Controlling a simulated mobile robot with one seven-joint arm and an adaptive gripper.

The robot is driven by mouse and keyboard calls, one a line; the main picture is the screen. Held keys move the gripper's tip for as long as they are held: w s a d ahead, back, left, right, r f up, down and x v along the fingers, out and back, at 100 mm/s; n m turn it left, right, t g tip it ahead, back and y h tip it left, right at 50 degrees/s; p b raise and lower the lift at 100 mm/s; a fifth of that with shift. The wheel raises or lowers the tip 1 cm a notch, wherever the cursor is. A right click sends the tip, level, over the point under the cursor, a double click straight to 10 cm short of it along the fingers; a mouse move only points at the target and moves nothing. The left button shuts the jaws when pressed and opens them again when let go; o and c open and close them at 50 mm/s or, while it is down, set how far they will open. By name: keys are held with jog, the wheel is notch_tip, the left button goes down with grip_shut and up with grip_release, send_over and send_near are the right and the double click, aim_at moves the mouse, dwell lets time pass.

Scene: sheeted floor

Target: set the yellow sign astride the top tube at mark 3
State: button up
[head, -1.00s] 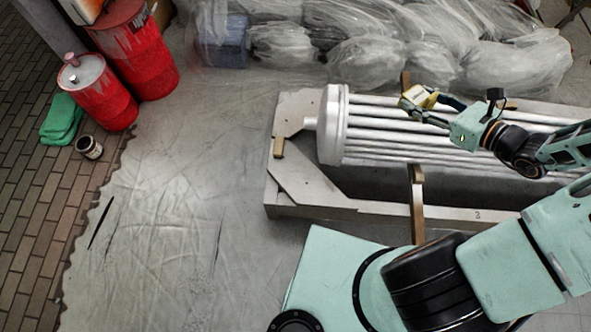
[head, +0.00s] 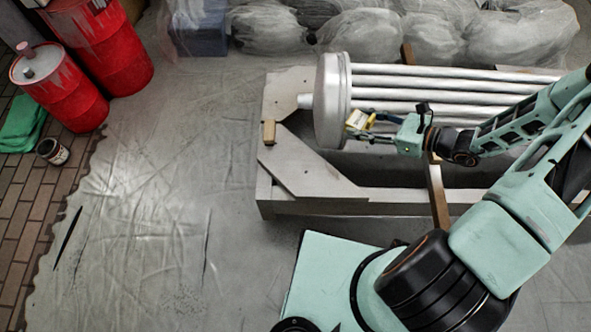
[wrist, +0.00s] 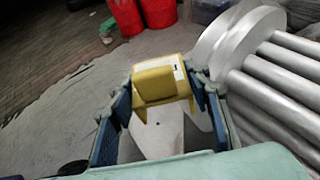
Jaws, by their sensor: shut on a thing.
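The yellow sign (wrist: 155,85) is between the two fingers of my gripper (wrist: 160,95) in the wrist view, with a white panel on its far side. In the head view the sign (head: 357,121) is small beside the round end plate, and my gripper (head: 368,130) is shut on it. The silver tubes (head: 440,83) run rightward from the round end plate (head: 332,100) on a grey frame. The sign appears in front of the lower tubes; I cannot tell its height above them. No mark 3 is readable now.
The grey frame (head: 310,165) has a brown upright post (head: 437,195) near my arm. A small tan block (head: 268,130) is at its left. Red drums (head: 60,90) and plastic-wrapped bundles (head: 365,32) stand farther off.

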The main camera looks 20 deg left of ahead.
jog(key=s+a+f+n+g+b, duration=0.15)
jog(key=f+b, duration=0.25)
jog(key=f, duration=0.4)
jog(key=s+a+f+g+b, duration=0.1)
jog(key=a+f+b, duration=0.2)
jog(key=f+b, duration=0.35)
jog(key=b, duration=0.3)
send_over(297, 163)
jog(key=d, duration=0.2)
jog(key=f, duration=0.9)
jog(key=shift+s+a+f, duration=0.15)
jog(key=shift+s+f, duration=0.05)
jog(key=shift+w+a+f, duration=0.15)
jog(key=shift+a+f, duration=0.45)
jog(key=shift+a+f+b, duration=0.2)
jog(key=shift+f+b, duration=0.65)
jog(key=shift+f, duration=0.85)
jog(key=shift+f, duration=0.1)
jog(key=shift+f, duration=0.15)
jog(key=o, duration=1.2)
